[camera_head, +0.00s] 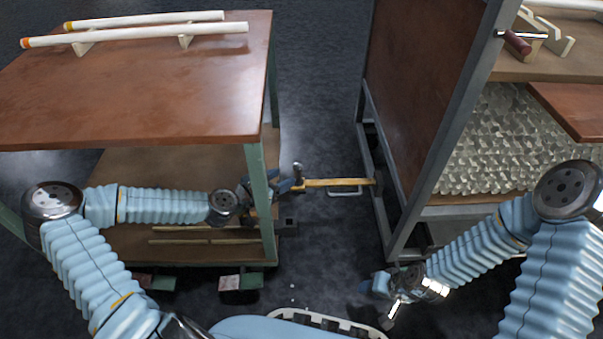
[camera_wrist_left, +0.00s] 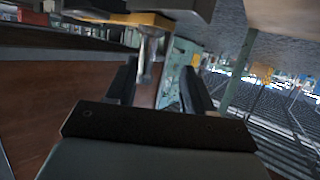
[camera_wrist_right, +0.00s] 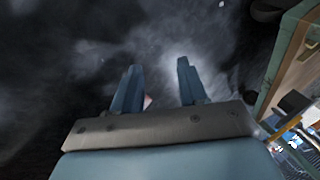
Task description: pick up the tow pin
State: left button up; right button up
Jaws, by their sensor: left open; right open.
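The tow pin (camera_head: 298,170) is a small grey metal pin standing at the left end of a yellow tow bar (camera_head: 335,182), between the two carts. In the left wrist view the pin (camera_wrist_left: 146,52) shows as a metal shank below a yellow part, between the finger lines. My left gripper (camera_head: 290,186) is right beside the pin, with its open fingers (camera_wrist_left: 158,78) on either side of it in that view. I cannot tell whether they touch it. My right gripper (camera_head: 372,286) is open and empty above the dark floor; its fingers (camera_wrist_right: 158,75) show apart in the right wrist view.
A grey-framed cart (camera_head: 425,130) with a brown side panel stands at right, holding a bin of glass pieces (camera_head: 520,140). The gap between them shows bare floor beyond the bar.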

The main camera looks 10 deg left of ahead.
aim_at(295, 175)
pick_arm(q)
jog(key=d, duration=0.1)
jog(key=d+m, duration=0.1)
jog(key=shift+w+d+f+h+b, duration=0.2)
jog(key=shift+d+f+h+b, duration=0.1)
jog(key=shift+h, duration=0.1)
jog(key=x, duration=0.3)
jog(key=b+x, duration=0.1)
jog(key=x, duration=0.2)
jog(key=shift+w+a+r, duration=0.15)
jog(key=shift+w+r, duration=0.05)
jog(key=shift+w, duration=0.1)
grip_shut()
pick_arm(e)
jog(key=s+d+f+m+g, duration=0.1)
jog(key=s+d+f, duration=0.2)
jog(key=f, duration=0.1)
jog(key=shift+s+h, duration=0.25)
jog(key=shift+h, duration=0.15)
